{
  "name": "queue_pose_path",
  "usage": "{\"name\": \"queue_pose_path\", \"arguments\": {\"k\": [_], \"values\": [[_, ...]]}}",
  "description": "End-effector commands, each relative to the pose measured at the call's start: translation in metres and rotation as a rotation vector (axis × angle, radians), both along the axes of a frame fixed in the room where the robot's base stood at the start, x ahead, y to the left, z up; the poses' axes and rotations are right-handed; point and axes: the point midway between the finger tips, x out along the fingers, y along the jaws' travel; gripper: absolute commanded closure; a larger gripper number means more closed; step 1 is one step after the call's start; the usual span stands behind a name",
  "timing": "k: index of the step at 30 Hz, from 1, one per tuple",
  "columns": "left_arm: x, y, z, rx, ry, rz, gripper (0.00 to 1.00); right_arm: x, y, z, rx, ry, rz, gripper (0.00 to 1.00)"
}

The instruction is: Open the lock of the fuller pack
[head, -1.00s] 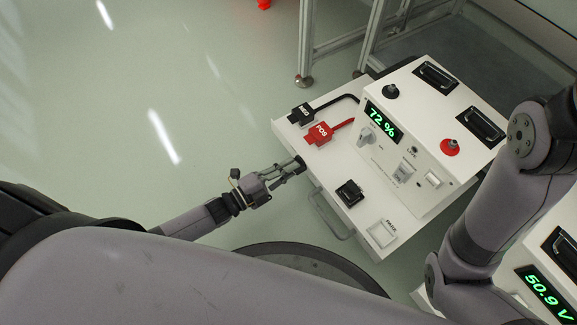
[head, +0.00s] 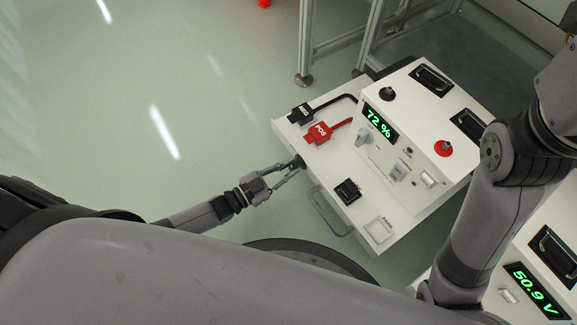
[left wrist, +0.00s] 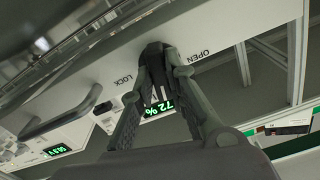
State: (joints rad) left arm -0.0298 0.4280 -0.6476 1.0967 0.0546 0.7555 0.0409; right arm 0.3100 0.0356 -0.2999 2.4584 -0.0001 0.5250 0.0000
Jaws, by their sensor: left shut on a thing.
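The pack with the green 72 % display (head: 378,123) stands on a white base (head: 330,176) in the head view. My left gripper (head: 294,167) reaches the front face of that base and is shut on a dark lock knob (head: 299,161). In the left wrist view, my left gripper (left wrist: 162,62) holds the knob (left wrist: 154,50) between the printed words LOCK and OPEN. The fingers hide most of the knob, so its exact angle is unclear. My right arm is at the right, its gripper out of view.
A second unit with a 50.9 V display (head: 537,292) stands at lower right. A black NEG connector (head: 301,114) and a red POS connector (head: 318,133) lie on the base. A bar handle (head: 329,211) sticks out in front. The floor at left is clear.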

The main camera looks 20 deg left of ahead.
Motion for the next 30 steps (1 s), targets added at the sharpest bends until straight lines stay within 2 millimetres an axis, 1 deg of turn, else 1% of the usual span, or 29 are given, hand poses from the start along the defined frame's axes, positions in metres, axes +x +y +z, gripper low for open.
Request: {"name": "queue_pose_path", "arguments": {"k": [6, 12, 30], "values": [[-0.0007, 0.0005, -0.0007, -0.107, 0.087, 0.000, 1.00, 0.0022, -0.0001, -0.0018, 0.000, 0.013, 0.001, 1.00], [-0.0011, 0.0006, -0.0012, -0.168, 0.135, 0.000, 1.00, 0.0011, -0.0004, -0.0017, 0.001, 0.009, 0.002, 1.00], [-0.0013, 0.0004, -0.0015, -0.199, 0.161, 0.000, 1.00, 0.0013, -0.0006, -0.0030, 0.001, 0.015, 0.001, 1.00]]}}
